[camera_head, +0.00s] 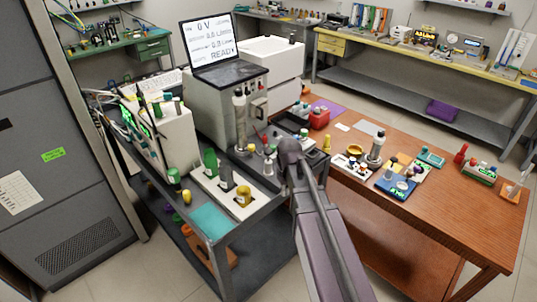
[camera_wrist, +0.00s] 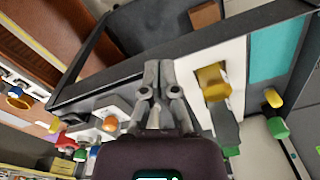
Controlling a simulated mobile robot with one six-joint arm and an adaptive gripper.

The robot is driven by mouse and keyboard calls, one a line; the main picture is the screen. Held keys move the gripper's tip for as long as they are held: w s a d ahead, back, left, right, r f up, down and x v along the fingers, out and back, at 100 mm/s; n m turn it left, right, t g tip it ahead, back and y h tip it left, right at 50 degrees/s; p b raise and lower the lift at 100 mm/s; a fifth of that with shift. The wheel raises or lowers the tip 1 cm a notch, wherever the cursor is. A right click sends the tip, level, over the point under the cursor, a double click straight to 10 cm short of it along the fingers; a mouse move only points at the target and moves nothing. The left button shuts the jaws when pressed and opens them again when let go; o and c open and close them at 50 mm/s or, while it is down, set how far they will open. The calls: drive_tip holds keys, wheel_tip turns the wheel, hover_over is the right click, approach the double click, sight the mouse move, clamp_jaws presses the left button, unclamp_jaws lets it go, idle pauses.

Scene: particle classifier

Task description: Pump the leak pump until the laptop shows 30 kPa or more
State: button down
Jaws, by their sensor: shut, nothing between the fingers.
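The laptop (camera_head: 214,45) stands open on a grey cabinet on the cart. Its screen reads 0 V, two flow lines near 0.0 L/min and READY; I see no kPa value. My gripper (camera_wrist: 156,68) is shut and empty in the wrist view, over the grey cart near a white board. In the head view my arm mostly hides it. I cannot tell which item is the leak pump. A clear upright cylinder (camera_head: 240,118) stands in front of the cabinet. A white board (camera_head: 217,205) carries a green piece, a dark piece and a yellow cup (camera_head: 243,196).
A teal pad (camera_head: 211,221) lies at the cart's near edge. A wooden table (camera_head: 450,215) with several small devices stands to the right. A red box (camera_head: 319,118) stands near its back left. A tall grey cabinet (camera_head: 60,150) stands left. Grey floor lies between.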

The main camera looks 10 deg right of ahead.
drive_tip(key=s+f+m+b, duration=0.2)
drive_tip(key=s+f+b, duration=0.2)
drive_tip(key=s, duration=0.6)
drive_tip(key=shift+d+f, duration=0.35)
drive_tip(key=shift+f, duration=0.05)
drive_tip(key=shift+s, duration=0.1)
idle(0.7)
drive_tip(key=shift+s+m, duration=0.4)
drive_tip(key=shift+s, duration=0.25)
